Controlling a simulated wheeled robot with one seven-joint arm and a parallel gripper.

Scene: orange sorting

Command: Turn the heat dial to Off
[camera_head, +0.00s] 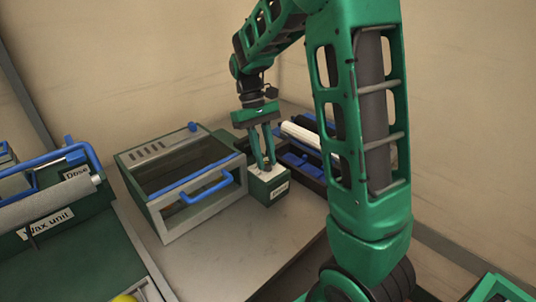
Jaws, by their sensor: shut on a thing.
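I cannot tell which way the dial points or read any Off mark.
The glass-topped unit (152,208) has a blue handle (206,187) sticking out in front. A dark tray (313,172) with a white roller (300,134) lies right of the box. The wax unit (45,224) stands at left. Bare table (225,250) lies in front.

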